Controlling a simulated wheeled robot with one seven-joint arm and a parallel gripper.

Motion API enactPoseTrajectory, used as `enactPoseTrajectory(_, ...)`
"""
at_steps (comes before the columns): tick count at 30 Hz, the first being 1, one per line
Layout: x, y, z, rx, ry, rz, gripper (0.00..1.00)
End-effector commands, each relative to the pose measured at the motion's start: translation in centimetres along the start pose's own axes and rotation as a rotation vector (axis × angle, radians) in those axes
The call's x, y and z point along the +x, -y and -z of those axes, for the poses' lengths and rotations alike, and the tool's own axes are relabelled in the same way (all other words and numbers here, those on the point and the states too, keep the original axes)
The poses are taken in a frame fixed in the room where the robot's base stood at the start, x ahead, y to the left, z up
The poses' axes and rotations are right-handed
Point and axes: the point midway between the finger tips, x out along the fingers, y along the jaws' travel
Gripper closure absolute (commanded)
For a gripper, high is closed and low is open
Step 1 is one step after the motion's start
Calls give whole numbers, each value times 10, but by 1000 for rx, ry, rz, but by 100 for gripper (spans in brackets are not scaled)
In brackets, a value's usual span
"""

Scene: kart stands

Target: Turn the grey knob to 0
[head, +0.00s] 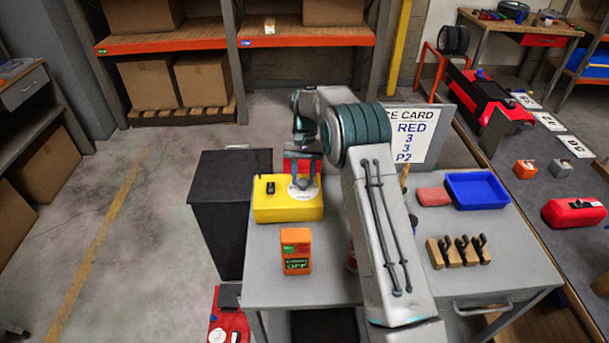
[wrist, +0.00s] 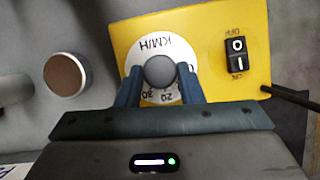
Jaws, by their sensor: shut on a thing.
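The yellow box (head: 270,208) sits at the back left of the grey table. Its top carries a white KM/H dial, and the grey knob (wrist: 160,71) is at the dial's centre in the wrist view. My gripper (head: 303,180) is over the box, with its two blue fingers shut on opposite sides of the knob. The numbers 20 and 30 show between the fingers; the 0 is not clearly visible, and no pointer on the knob can be made out. A black OFF/ON rocker switch (wrist: 236,54) is beside the dial.
An orange device reading OFF (head: 296,250) stands in front of the yellow box. A black cabinet (head: 228,215) is left of the table. A card sign (head: 411,135), a blue tray (head: 477,190) and a wooden rack with black hooks (head: 458,251) are on the right.

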Motion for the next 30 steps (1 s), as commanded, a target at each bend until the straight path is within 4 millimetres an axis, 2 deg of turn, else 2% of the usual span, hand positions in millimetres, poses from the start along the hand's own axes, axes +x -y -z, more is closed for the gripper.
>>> enactPoseTrajectory(9, -2, 2, 0, -102, -4, -41, 89)
enactPoseTrajectory(24, -2, 2, 0, -117, -5, -47, 89)
enactPoseTrajectory(25, -2, 2, 0, -117, -5, -47, 63)
enactPoseTrajectory(27, -2, 2, 0, -117, -5, -47, 45)
enactPoseTrajectory(30, -1, 2, 0, -116, -4, -47, 45)
